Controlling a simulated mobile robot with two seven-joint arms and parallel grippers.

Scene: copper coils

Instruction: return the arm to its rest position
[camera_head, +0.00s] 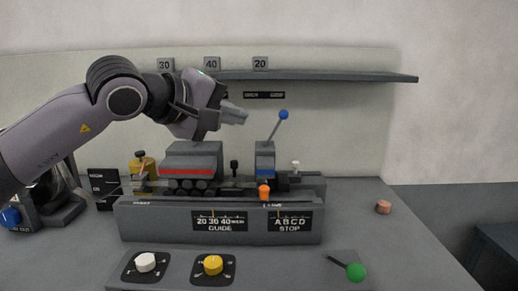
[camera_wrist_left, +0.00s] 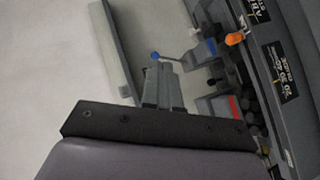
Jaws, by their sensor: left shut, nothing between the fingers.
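My left arm comes in from the left in the head view. Its gripper (camera_head: 234,115) is in the air above the grey machine (camera_head: 160,222), left of the blue-knobbed lever (camera_head: 283,114). The fingers are shut with nothing between them. In the left wrist view the closed fingers (camera_wrist_left: 162,88) point toward the blue knob (camera_wrist_left: 155,56); I cannot tell how far apart they are. My right gripper is not in view.
A grey shelf (camera_head: 330,77) with number plates runs along the back wall. The machine has a red-striped block (camera_head: 190,160) and an orange knob (camera_head: 264,192). White (camera_head: 145,262), yellow (camera_head: 213,265) and green (camera_head: 356,272) controls are in front. A copper piece (camera_head: 383,207) lies right.

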